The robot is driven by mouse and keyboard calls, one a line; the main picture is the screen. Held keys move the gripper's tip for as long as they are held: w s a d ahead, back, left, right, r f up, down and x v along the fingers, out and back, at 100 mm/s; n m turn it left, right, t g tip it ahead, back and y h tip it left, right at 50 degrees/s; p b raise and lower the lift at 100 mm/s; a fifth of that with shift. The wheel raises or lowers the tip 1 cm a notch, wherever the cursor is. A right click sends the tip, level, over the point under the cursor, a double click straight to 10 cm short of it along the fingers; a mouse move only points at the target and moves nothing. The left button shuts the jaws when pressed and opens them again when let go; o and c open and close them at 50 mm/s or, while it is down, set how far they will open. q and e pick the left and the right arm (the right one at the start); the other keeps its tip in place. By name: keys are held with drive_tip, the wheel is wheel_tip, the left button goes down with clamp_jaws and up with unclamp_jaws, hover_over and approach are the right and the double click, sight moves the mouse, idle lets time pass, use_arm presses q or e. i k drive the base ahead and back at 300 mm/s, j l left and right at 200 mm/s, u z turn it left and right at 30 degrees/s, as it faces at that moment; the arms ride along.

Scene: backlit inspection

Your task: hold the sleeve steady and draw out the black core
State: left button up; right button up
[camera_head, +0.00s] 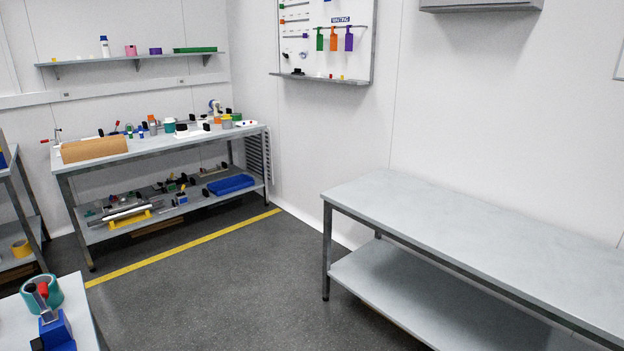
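Neither of my grippers is in view. I cannot pick out the sleeve or the black core with certainty. The far workbench (145,150) holds many small items, several of them black, too small to tell apart. A brown, rounded block (94,149) lies at its front left. On the near table (15,325) at the lower left, a teal ring (54,290) stands beside a blue block (55,331), with a red and black piece in front of the ring.
A long grey bench (450,220) with a bare top and lower shelf stands at the right. A yellow floor line (180,249) runs before the workbench. The dark floor (220,290) between the benches is clear. A tool board (325,40) hangs on the wall.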

sight(181, 127)
drive_tip(key=i+u, duration=0.2)
drive_tip(key=i, duration=0.3)
drive_tip(key=i+u, duration=0.2)
drive_tip(key=i, duration=0.3)
drive_tip(key=i+l+u, duration=0.15)
drive_tip(key=i, duration=0.35)
drive_tip(key=i+l+u, duration=0.2)
drive_tip(key=i, duration=0.3)
drive_tip(key=i+l+u, duration=0.2)
drive_tip(key=i, duration=0.25)
drive_tip(key=i+j, duration=0.1)
drive_tip(key=i, duration=0.6)
drive_tip(key=i+j, duration=0.15)
drive_tip(key=i, duration=0.55)
drive_tip(key=i+j, duration=0.1)
drive_tip(key=i, duration=0.6)
drive_tip(key=i+j+z, duration=0.1)
drive_tip(key=i+z, duration=0.2)
drive_tip(key=i, duration=1.35)
